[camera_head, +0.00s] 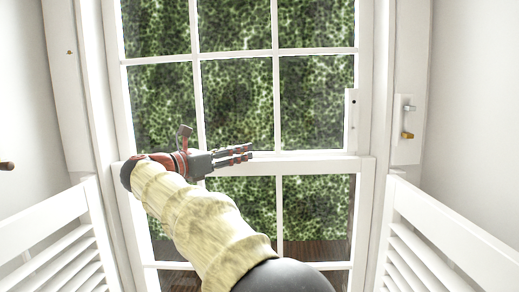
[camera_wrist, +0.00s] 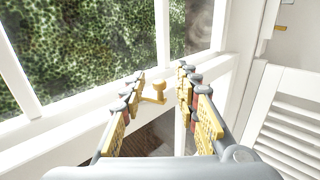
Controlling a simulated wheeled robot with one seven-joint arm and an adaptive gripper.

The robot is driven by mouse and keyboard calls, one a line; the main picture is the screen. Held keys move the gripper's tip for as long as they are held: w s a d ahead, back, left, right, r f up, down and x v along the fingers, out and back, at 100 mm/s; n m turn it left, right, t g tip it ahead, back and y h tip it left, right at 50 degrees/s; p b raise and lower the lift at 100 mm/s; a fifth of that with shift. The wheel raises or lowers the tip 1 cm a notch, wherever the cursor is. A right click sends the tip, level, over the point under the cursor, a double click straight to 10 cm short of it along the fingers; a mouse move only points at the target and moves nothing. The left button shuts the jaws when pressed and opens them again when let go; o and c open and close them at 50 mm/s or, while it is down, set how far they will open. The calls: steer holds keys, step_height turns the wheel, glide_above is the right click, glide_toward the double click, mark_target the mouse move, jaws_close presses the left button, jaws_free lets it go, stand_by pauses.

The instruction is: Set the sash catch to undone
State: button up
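The sash catch (camera_wrist: 157,92) is a small brass piece with an upright knob and a short arm, on the white meeting rail of the window. It shows between my fingers in the wrist view; I cannot tell whether they touch it. In the head view I cannot make it out. My gripper (camera_head: 248,152) lies in front of the meeting rail (camera_head: 310,164), fingers pointing right. In the wrist view my gripper (camera_wrist: 160,73) is open, one finger on each side of the catch, nothing held. The catch's exact setting is unclear.
White louvred shutters (camera_head: 430,225) stand at right and left (camera_head: 60,235). A plate (camera_head: 406,130) with a grey and a brass fitting is on the right frame. A white bracket (camera_head: 351,115) is on the upper sash's right side. A brown knob (camera_head: 6,165) is far left.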

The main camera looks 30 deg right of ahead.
steer(key=s+a, duration=0.2)
steer(key=a, duration=0.9)
steer(key=shift+s, duration=0.2)
steer(key=shift+r, duration=0.1)
steer(key=shift+c, duration=0.4)
